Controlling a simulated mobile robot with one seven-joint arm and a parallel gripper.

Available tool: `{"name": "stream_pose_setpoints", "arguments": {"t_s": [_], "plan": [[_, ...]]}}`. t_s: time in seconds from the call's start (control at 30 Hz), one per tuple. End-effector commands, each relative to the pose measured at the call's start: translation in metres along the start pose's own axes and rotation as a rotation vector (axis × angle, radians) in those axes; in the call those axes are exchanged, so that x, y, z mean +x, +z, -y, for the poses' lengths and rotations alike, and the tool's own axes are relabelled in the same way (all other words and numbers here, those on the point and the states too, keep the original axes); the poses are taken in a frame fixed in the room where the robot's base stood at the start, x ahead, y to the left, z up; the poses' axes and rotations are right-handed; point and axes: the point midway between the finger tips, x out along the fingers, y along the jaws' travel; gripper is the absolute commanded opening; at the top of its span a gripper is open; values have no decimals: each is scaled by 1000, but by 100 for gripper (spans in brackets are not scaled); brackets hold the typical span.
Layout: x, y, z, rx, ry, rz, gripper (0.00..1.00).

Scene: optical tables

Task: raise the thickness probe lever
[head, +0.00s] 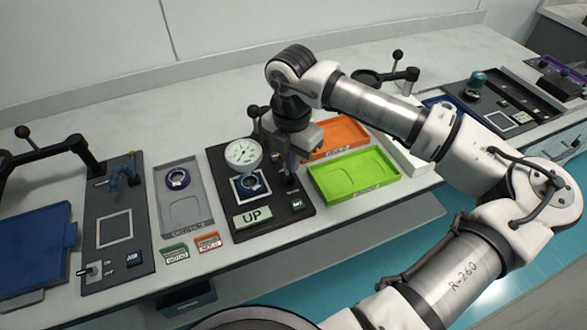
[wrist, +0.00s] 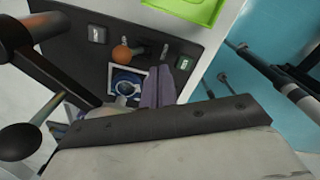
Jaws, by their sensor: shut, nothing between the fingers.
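The thickness probe station has a black base plate (head: 222,165), a round white dial gauge (head: 243,153) and a panel reading "UP" (head: 253,216). Under the dial, a blue ring-shaped part lies in a white square outline; the ring (wrist: 126,82) also shows in the wrist view. A short lever with an orange-brown ball knob (wrist: 122,53) stands on the plate in the wrist view. My gripper (head: 292,175) is shut and empty, just right of the dial. In the wrist view its purple fingers (wrist: 158,84) are beside the knob, apart from it in the picture.
A black arm with a ball knob (head: 254,112) rises behind the dial. A green tray (head: 352,176) and an orange tray (head: 338,138) lie to the right. A grey tray (head: 196,212) lies to the left. The table's front edge is close.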

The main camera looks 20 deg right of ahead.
Motion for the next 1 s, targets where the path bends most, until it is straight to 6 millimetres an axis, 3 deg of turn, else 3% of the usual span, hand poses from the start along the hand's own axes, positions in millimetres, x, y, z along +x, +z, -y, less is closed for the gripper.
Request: {"name": "stream_pose_setpoints", "arguments": {"t_s": [0.43, 1.0], "plan": [[-35, -3, 5, -1, -1, 1, 0], [-37, -3, 6, -1, -1, 0, 0]]}}
